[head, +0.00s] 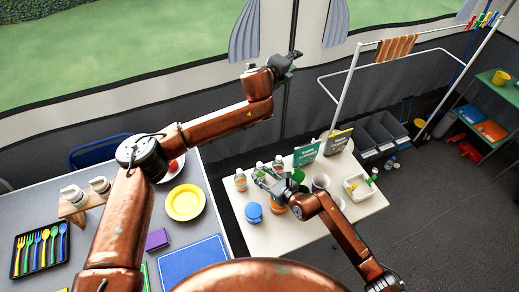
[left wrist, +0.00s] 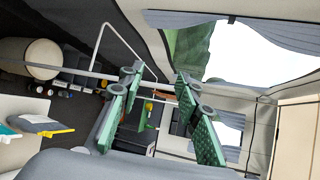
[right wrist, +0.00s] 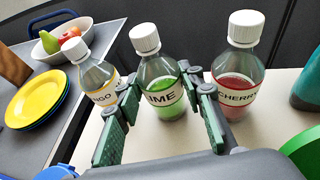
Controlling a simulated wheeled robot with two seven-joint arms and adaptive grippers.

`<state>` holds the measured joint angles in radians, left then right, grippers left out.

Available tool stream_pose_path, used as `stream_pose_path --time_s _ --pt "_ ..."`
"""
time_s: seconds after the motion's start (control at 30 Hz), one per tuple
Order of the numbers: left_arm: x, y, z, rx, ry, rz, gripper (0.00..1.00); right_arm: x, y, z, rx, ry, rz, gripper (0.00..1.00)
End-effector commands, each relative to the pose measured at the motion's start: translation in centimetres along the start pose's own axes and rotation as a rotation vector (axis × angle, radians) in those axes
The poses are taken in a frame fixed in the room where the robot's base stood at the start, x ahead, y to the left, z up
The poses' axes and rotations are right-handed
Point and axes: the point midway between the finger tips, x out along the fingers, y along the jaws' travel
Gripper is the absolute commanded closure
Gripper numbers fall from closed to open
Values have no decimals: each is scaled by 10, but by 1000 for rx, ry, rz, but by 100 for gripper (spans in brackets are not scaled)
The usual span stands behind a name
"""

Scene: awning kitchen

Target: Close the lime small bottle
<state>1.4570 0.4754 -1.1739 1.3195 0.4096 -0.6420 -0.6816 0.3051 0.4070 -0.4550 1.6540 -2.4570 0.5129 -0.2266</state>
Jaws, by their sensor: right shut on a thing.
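The lime small bottle (right wrist: 160,95) stands upright in the middle of the right wrist view, with green liquid and a LIME label. Its white cap (right wrist: 145,38) sits on the neck; how tightly I cannot tell. My right gripper (right wrist: 160,98) is shut on the bottle's body, one finger on each side at label height. In the head view the lime bottle (head: 259,169) stands at the back edge of the white table, with my right gripper (head: 264,180) at it. My left gripper (head: 291,59) is raised high and away from the table; its fingers (left wrist: 158,105) are apart and empty.
The cherry bottle (right wrist: 236,65) stands close on the right and the mango bottle (right wrist: 94,75) on the left, both capped. The grey table holds yellow plates (head: 185,202).

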Motion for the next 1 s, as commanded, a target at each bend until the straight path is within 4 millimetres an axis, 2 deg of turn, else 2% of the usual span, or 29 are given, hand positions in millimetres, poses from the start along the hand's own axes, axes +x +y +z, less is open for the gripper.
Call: stream_pose_path --time_s 0.03,0.13,0.27,0.4,0.5,0.63,0.8,1.0 --pt "0 21 4 -135 -22 75 69 0 0 0 0 0 0 100" --pt "-5 68 8 -404 -82 238 69 0 0 0 0 0 0 100" --pt "-22 127 2 -699 -177 446 69 0 0 0 0 0 0 100" --pt "-53 183 -15 -951 -303 667 69 0 0 0 0 0 0 100" --pt "-82 216 -31 -1093 -407 820 69 0 0 0 0 0 0 100" --pt "-120 247 -49 -1214 -544 992 69 0 0 0 0 0 0 100" --pt "-159 269 -65 -1287 -682 1139 69 0 0 0 0 0 0 100" --pt "-176 276 -71 -1308 -747 1200 69 0 0 0 0 0 0 100"
